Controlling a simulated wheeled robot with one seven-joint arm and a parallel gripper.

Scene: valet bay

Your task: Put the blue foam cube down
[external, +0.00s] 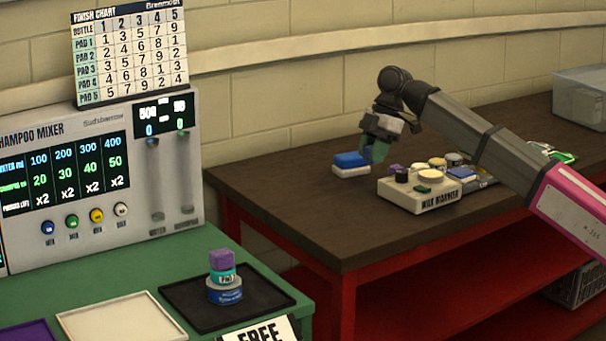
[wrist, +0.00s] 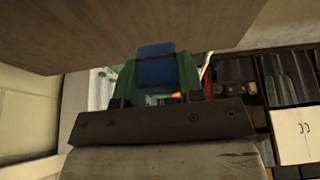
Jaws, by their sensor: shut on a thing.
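My gripper (external: 372,155) is low over the dark wooden bench top, its green fingers pointing down. In the wrist view the green fingers (wrist: 155,78) are shut on the blue foam cube (wrist: 157,68), which sits between them close to the brown bench surface (wrist: 95,28). In the external view a blue block (external: 348,159) shows on a white block (external: 350,172) right beside the fingertips. I cannot tell whether this blue is the held cube or a separate piece, nor whether the held cube touches anything below.
A white "Wax Warmer" box (external: 440,198) with several small pots stands just right of my gripper. A clear bin (external: 582,95) is at the far right. The bench's left and front are bare. A purple cube (external: 221,260) tops stacked tins on a black tray (external: 185,293).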

